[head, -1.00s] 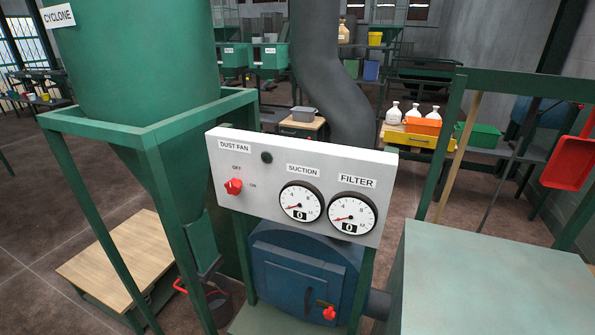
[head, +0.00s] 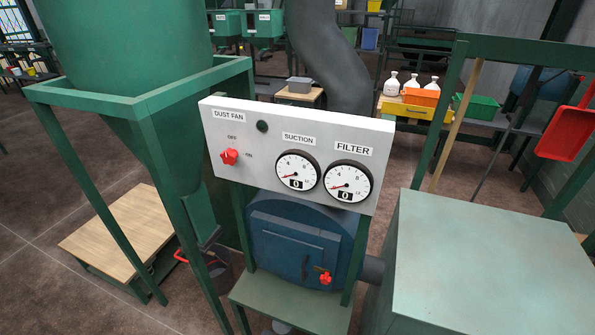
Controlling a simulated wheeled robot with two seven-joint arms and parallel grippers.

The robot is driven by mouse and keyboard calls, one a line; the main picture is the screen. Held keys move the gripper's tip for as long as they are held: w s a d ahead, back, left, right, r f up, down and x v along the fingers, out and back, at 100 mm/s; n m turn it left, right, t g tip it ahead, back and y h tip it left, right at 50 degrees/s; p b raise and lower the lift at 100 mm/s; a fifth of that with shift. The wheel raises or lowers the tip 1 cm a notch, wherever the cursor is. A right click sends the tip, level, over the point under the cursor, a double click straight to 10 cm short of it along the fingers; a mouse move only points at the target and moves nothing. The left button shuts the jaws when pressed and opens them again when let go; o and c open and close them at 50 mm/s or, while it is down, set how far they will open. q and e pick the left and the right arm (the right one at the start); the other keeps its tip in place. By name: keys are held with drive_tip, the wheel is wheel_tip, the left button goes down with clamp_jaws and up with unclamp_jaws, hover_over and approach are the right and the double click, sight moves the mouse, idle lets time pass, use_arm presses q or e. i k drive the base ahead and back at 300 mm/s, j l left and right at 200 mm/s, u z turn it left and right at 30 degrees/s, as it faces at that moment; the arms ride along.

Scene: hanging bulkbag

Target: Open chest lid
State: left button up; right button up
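A large pale grey-green box with a flat, closed top (head: 490,255) stands at the lower right in the head view. It may be the chest, but I see no label, handle or lid seam that confirms it. Its front is mostly cut off by the picture edge. Neither of my grippers is in view.
A white DUST FAN panel (head: 295,150) with a red knob and two gauges stands ahead, above a blue drum (head: 297,245) with a red handle. A green cyclone frame (head: 140,105) and a low wooden platform (head: 120,235) are left. A red shovel (head: 567,133) hangs right.

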sight(462, 267)
drive_tip(key=z, duration=2)
